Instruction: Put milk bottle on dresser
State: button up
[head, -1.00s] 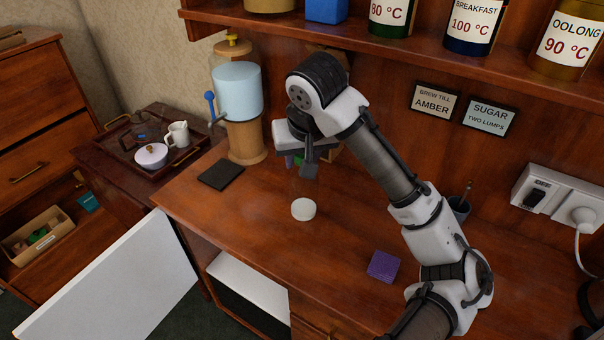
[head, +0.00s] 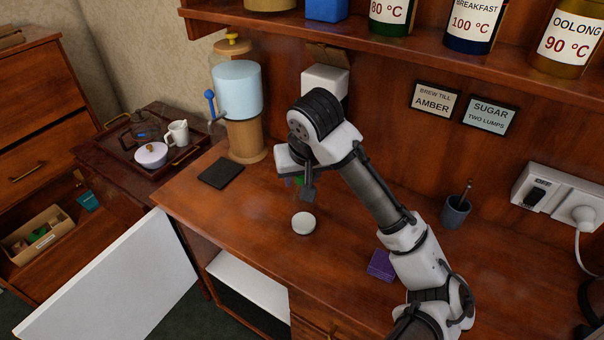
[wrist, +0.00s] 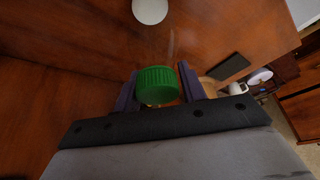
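The milk bottle's green cap (wrist: 157,86) sits between the two dark fingers of my gripper (wrist: 158,92) in the wrist view, and the fingers close against its sides. A bit of green (head: 299,181) also shows at the gripper in the head view. A drawer unit (head: 35,110) stands at the far left; I cannot tell which furniture is the dresser.
A dark square mat (head: 221,173) lies left of the gripper, before the water dispenser (head: 240,100). A purple block (head: 380,265) and a grey cup (head: 455,211) are right. An open white door (head: 115,280) juts out front left. A tray table (head: 130,155) stands left.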

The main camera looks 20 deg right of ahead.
jog(key=shift+o, duration=1.2)
jog(key=shift+r, duration=0.2)
jog(key=v, duration=1.2)
jog(key=shift+b, duration=0.35)
